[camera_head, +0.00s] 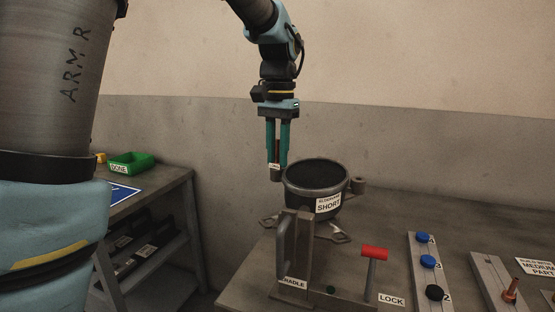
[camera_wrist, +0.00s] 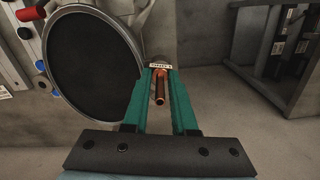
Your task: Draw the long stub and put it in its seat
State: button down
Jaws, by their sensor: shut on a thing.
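My gripper (camera_head: 277,160) points down at the left side of the dark round compressor (camera_head: 317,176), whose front label reads SHORT. In the wrist view my gripper (camera_wrist: 160,80) is shut on a copper stub (camera_wrist: 159,92), upright between the green fingers. A small white label (camera_wrist: 157,66) sits at the fingertips; I cannot read it surely. A grey collar (camera_head: 276,176) shows just under the fingertips in the head view. I cannot tell whether the stub's lower end is inside it. The compressor's dark top (camera_wrist: 92,58) is left of the fingers in the wrist view.
A cradle post (camera_head: 300,250) and a red-handled lever (camera_head: 375,253) labelled LOCK stand in front of the compressor. At right are a strip with blue and black caps (camera_head: 424,262) and a rack (camera_head: 492,280) with a copper stub. A green DONE bin (camera_head: 131,161) is on the left table.

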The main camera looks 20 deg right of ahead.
jog(key=shift+r, duration=0.1)
jog(key=shift+r+p, duration=2.75)
jog(key=shift+r, duration=0.2)
jog(key=shift+w+f, duration=0.1)
